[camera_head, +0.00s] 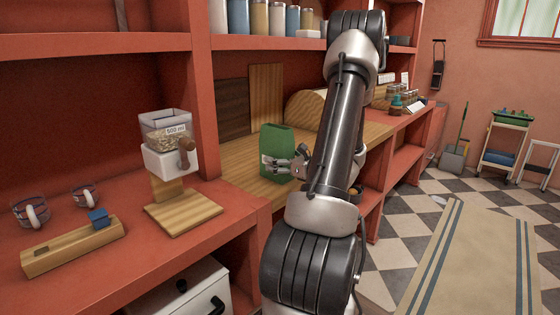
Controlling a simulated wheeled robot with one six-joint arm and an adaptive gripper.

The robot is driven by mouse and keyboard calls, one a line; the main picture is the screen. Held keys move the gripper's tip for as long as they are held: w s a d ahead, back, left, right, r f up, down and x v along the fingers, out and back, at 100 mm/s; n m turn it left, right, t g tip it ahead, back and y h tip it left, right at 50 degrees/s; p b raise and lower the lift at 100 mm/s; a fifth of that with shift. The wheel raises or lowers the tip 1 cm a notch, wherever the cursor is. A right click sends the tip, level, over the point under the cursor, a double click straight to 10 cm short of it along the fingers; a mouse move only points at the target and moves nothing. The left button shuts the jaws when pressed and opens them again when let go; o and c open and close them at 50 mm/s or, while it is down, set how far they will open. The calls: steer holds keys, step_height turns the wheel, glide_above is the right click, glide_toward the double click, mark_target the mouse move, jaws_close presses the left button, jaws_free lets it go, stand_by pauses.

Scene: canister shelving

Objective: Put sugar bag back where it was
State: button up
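A green bag (286,138), which appears to be the sugar bag, is upright at the wooden counter section (238,172); no label on it is readable. I cannot tell if its base rests on the wood or is slightly above it. My gripper (272,163) reaches it from the right, with one finger lying across the bag's near face. The other finger is hidden, so I cannot tell whether the fingers grip the bag or only stand around it.
A grain dispenser (166,155) on a wooden stand, two mugs (31,212) and a wooden box (73,247) stand left on the red counter. A rounded wooden bread box (305,106) is behind the bag. Canisters (259,17) line the shelf above. Wood left of the bag is clear.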

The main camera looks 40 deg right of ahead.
steer(key=shift+s+r, duration=0.15)
steer(key=shift+r, duration=0.05)
steer(key=s, duration=1.1)
steer(key=s+a+r+n+g+y, duration=0.1)
steer(key=a+r+n+g+y, duration=0.2)
steer(key=a+n, duration=0.4)
steer(key=a+r+n+g+y, duration=0.15)
steer(key=a+n+g, duration=0.25)
steer(key=a, duration=0.6)
steer(key=s+a+r+n+g+y, duration=0.1)
steer(key=a+n+g+y, duration=0.25)
steer(key=a+n, duration=0.35)
steer(key=s+a+r+n+g+h, duration=0.1)
steer(key=s+a+n+g+h, duration=0.25)
steer(key=s+a+n, duration=0.2)
step_height(320, 180, up, 6)
steer(key=s+d+n+t+h, duration=0.1)
steer(key=n+h, duration=0.4)
steer(key=n, duration=0.6)
steer(key=shift+s+d+n+h, duration=0.35)
steer(key=shift+s+d, duration=0.5)
steer(key=shift+d, duration=0.05)
